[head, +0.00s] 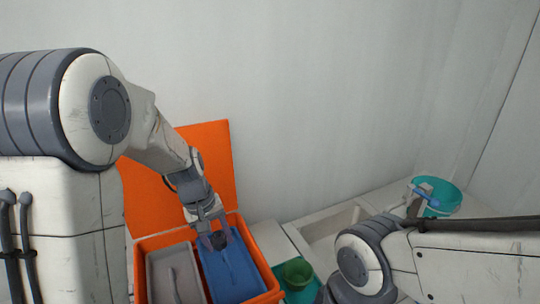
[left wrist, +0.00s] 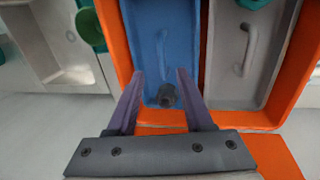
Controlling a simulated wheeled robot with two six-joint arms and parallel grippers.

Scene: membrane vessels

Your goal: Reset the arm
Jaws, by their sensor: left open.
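My left gripper (head: 212,236) is open above the near-wall end of a blue tray (head: 232,273) in an orange case. In the left wrist view its two fingers (left wrist: 162,78) are spread, with a small dark round object (left wrist: 167,96) showing between them over the end of the blue tray (left wrist: 160,30). A gap shows between each finger and the dark object. I cannot tell the fingers' exact height. My right arm comes in at the lower right of the head view, and its gripper is out of sight.
The orange case (head: 262,256) has its lid (head: 212,150) raised against the wall. A grey tray (head: 160,268) lies beside the blue one. To the right are a green bowl (head: 297,272), a pale sink-like basin (head: 335,222) and a teal bowl (head: 445,196) with a blue thing.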

